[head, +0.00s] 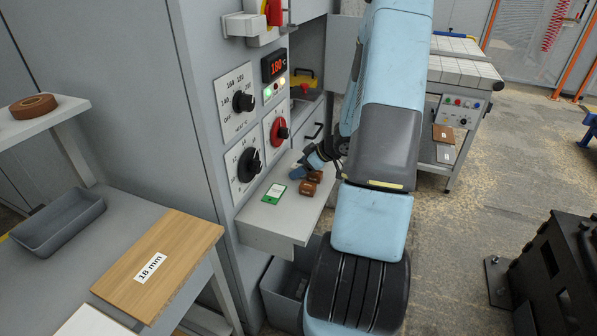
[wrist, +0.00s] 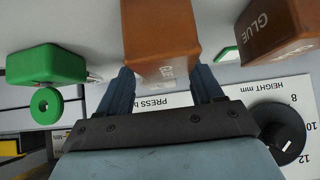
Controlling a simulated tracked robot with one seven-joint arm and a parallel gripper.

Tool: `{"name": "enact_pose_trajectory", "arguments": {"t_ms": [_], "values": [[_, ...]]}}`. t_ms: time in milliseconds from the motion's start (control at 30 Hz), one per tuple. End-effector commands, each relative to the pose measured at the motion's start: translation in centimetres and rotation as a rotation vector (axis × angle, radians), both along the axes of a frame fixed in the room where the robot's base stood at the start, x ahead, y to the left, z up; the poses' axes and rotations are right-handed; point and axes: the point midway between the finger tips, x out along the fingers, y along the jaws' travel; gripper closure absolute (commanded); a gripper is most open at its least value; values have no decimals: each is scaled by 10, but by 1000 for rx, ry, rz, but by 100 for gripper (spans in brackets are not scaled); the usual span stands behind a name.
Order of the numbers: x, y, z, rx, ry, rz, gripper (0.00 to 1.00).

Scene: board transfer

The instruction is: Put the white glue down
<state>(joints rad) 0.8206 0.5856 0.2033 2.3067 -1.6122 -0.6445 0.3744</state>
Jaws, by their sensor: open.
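No white glue shows in either view. Two brown blocks stand on the grey shelf (head: 262,222) of the machine in the head view: a farther block (head: 315,176) and a nearer block (head: 307,188). In the wrist view, one orange-brown block (wrist: 160,30) with a partly hidden GLUE label sits between my fingers. My gripper (wrist: 160,85) is open, with a blue finger on each side of it. I cannot tell whether either finger touches it. A second brown block (wrist: 275,30) marked GLUE is to the right. In the head view my gripper (head: 308,166) is low over the shelf.
A green-edged card (head: 273,193) lies on the shelf near the blocks. Dials, including a black knob (wrist: 278,130), are close to my gripper. A grey bin (head: 285,290) is below the shelf. A board marked 18 mm (head: 165,250) and a grey tray (head: 58,222) are left.

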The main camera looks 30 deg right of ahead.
Motion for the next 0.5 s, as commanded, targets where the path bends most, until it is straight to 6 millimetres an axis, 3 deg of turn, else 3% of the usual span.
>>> {"name": "enact_pose_trajectory", "arguments": {"t_ms": [100, 500], "values": [[0, 0, 0, 0, 0, 0, 35], [0, 0, 0, 0, 0, 0, 73]]}}
